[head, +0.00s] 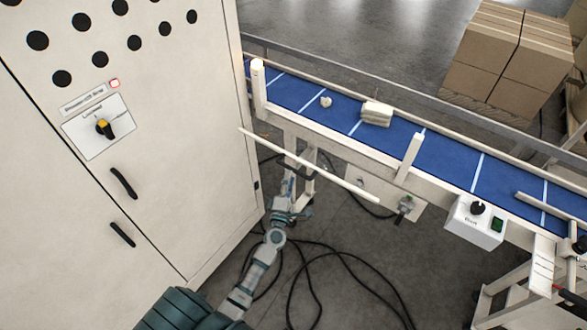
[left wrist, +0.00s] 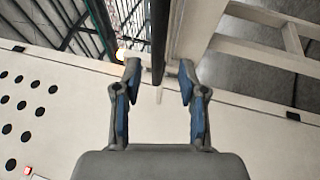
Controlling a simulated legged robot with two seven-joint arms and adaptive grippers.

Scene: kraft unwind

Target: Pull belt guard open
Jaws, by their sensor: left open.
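The belt guard appears to be the pale bar (head: 335,181) slanting along the near side of the blue conveyor belt. A dark handle (head: 296,171) sits just below this bar. My left gripper (head: 290,184) reaches up to it from below and looks small in the head view. In the left wrist view, the left gripper (left wrist: 160,82) is open, with its two blue-padded fingers apart. A dark bar (left wrist: 158,40), likely the handle, stands between and beyond the fingertips. I cannot tell whether the fingers touch it. My right gripper is not in view.
The belt (head: 395,137) carries a pale block (head: 376,113). A control box (head: 477,220) hangs at its front. Black cables (head: 335,255) lie on the floor. Cardboard boxes (head: 510,60) stand behind.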

